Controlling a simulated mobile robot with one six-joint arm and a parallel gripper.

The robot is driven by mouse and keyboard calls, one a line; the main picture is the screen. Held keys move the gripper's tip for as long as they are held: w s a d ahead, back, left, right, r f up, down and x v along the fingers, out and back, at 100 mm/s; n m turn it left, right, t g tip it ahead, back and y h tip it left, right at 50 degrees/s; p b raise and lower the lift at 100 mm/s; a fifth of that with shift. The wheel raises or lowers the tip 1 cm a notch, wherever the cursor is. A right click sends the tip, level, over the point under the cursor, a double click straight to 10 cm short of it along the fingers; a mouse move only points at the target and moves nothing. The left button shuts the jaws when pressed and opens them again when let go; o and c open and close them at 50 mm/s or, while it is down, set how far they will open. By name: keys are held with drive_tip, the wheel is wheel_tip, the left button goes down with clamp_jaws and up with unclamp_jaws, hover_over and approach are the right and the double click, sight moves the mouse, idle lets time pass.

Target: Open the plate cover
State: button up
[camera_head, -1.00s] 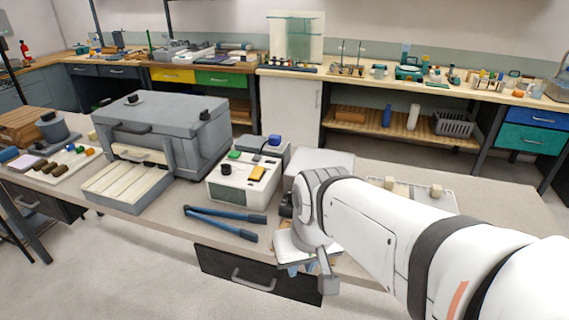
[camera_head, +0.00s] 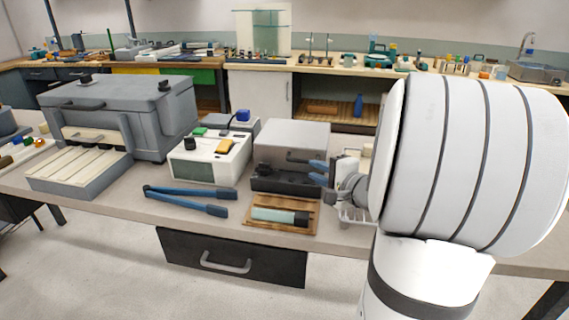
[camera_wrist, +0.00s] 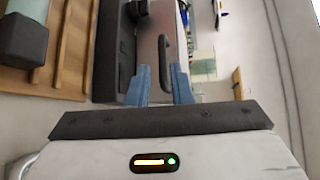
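The plate cover (camera_head: 292,135) is a grey metal box-like lid on a dark base (camera_head: 283,182), on the bench in the middle of the head view. It looks shut. Its dark bar handle (camera_head: 298,158) is on the front face. My gripper (camera_head: 319,172) is at the front right of the cover, near the handle. In the wrist view my blue fingers (camera_wrist: 160,86) are apart with nothing clearly between their tips. The handle (camera_wrist: 166,55) shows just beyond the fingertips, roughly in line with the gap. I cannot tell if a finger touches it.
A wooden tray (camera_head: 250,228) holding a teal-and-dark tool (camera_head: 280,215) lies in front of the cover. Blue-handled tongs (camera_head: 185,202) and a white device (camera_head: 210,160) are to its left. A large grey box (camera_head: 120,115) stands farther left. A drawer (camera_head: 232,256) is below.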

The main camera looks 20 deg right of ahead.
sight(305, 162)
drive_tip(key=shift+w+d+f+h, duration=0.1)
drive_tip(key=shift+w+d+h, duration=0.2)
drive_tip(key=shift+w+d, duration=0.2)
drive_tip(key=x, duration=0.6)
drive_tip(key=shift+w+a, duration=0.2)
drive_tip(key=shift+w, duration=0.2)
drive_tip(key=shift+c, duration=0.4)
clamp_jaws()
